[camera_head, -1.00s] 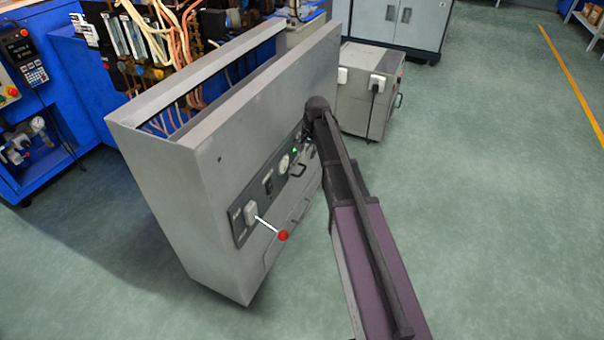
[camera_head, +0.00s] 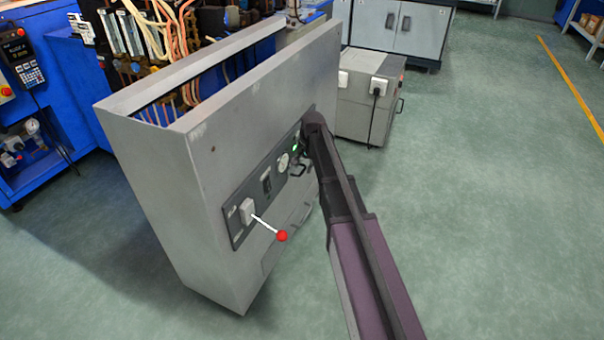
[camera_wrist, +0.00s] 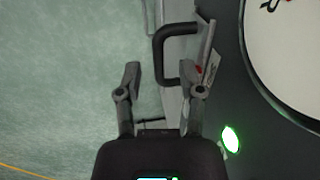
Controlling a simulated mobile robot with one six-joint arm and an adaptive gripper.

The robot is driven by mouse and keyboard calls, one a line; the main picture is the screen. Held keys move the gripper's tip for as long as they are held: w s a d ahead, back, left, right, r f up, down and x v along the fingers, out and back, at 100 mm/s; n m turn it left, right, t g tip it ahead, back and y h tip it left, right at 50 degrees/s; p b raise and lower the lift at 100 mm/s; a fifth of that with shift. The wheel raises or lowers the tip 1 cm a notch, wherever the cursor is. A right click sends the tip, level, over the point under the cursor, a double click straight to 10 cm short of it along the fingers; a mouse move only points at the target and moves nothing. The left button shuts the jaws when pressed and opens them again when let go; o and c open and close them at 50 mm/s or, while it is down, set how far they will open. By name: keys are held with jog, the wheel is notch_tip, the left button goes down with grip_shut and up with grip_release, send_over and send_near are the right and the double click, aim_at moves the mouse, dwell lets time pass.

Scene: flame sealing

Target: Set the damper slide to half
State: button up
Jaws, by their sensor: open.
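A black U-shaped handle (camera_wrist: 160,55) shows in the wrist view, just beyond and partly between the fingers of my gripper (camera_wrist: 167,76). My gripper is open, with a gap between the fingers. I cannot tell whether this handle is the damper slide. A small red mark (camera_wrist: 198,70) and a pale strip show by the right finger, which partly covers them. In the head view, a dark control panel (camera_head: 232,224) is on the grey cabinet (camera_head: 180,200). My arm hides the panel's far end and most of my gripper there.
A lit green lamp (camera_wrist: 231,139) and a white round dial (camera_wrist: 295,50) lie to the right of the fingers in the wrist view. A red-ball lever (camera_head: 282,236) sticks out from the panel's near end. A grey box (camera_head: 352,112) stands behind. Open floor lies right.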

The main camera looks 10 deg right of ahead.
jog(key=shift+f+b, duration=0.35)
jog(key=shift+f, duration=0.25)
jog(key=shift+a, duration=0.1)
grip_shut()
